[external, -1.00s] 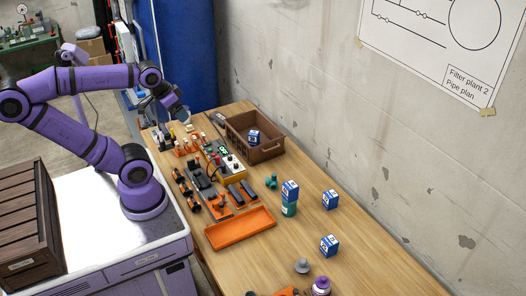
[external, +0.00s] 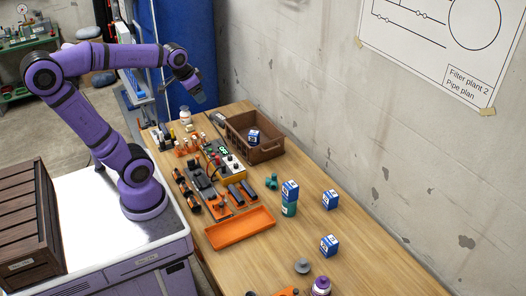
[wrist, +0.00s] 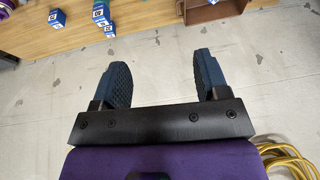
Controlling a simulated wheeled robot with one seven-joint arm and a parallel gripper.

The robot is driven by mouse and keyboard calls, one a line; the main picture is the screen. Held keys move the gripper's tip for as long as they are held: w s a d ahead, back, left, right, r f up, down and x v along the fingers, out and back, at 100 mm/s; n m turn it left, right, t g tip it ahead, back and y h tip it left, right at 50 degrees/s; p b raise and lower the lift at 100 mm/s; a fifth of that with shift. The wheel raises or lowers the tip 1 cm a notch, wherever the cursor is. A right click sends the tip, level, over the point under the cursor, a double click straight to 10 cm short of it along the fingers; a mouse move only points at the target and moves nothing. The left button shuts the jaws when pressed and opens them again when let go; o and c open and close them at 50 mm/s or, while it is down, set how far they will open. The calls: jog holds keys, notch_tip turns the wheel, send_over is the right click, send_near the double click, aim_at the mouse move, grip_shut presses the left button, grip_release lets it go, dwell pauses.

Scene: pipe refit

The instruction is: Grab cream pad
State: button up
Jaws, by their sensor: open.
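My gripper (external: 199,97) is raised above the far end of the wooden table in the external view. In the wrist view its two dark ribbed fingers (wrist: 165,78) are spread wide with nothing between them. A small cream-coloured piece (external: 189,128) lies among the small parts at the far end of the table, below and to the left of my gripper. It is too small to tell surely whether it is the cream pad.
A brown crate (external: 266,153) holds a blue-white box. A whitish jar (external: 185,114) stands at the table's far end. A tester (external: 231,167), an orange tray (external: 240,228) and several blue-white boxes (external: 330,199) are on the table.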

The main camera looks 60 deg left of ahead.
jog(key=w+a+f+g, duration=0.2)
jog(key=w+a+f, duration=0.1)
jog(key=w+a, duration=1.05)
jog(key=w+a+f, duration=0.3)
jog(key=a+f, duration=0.1)
jog(key=a, duration=0.3)
jog(key=w+a+f, duration=0.3)
jog(key=a+f, duration=0.1)
jog(key=a, duration=0.3)
jog(key=g, duration=0.2)
send_near(189, 127)
jog(key=shift+w+a+r+h, duration=0.2)
jog(key=shift+w+a+h, duration=0.25)
jog(key=shift+a, duration=0.4)
jog(key=shift+s+a+f, duration=0.1)
jog(key=shift+a+f, duration=0.05)
jog(key=shift+f, duration=0.45)
notch_tip(189, 127, down, 10)
jog(key=shift+s, duration=0.1)
jog(key=c, duration=1)
jog(key=shift+r, duration=0.15)
